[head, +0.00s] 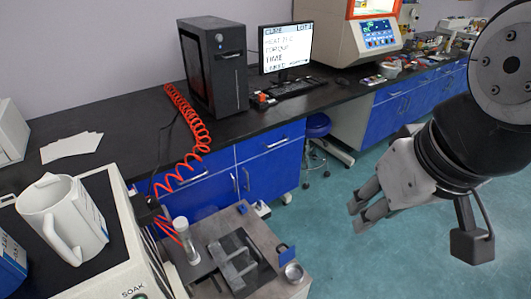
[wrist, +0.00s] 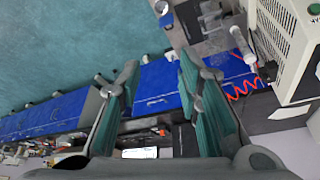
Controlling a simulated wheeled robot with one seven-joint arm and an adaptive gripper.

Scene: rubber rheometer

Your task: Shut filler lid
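A small blue flap (head: 286,254) stands upright at the right edge of a grey metal-topped unit (head: 208,289), beside a round metal cup-like opening (head: 294,272). It looks like the filler lid standing open, but I cannot be sure. The flap (wrist: 166,20) and the round opening (wrist: 160,6) also show at the top of the wrist view. My gripper (head: 357,215) is in the air to the right of the unit and above the floor, apart from the flap. In the wrist view, my gripper (wrist: 158,62) has its fingers spread with nothing between them.
A clear cylinder (head: 186,242) and a grey bracket (head: 234,262) stand on the unit. A white jug (head: 62,218) sits on the instrument at left. A red coiled hose (head: 190,120) hangs behind. The dark bench (head: 130,117) runs along the wall; green floor (head: 345,265) is clear.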

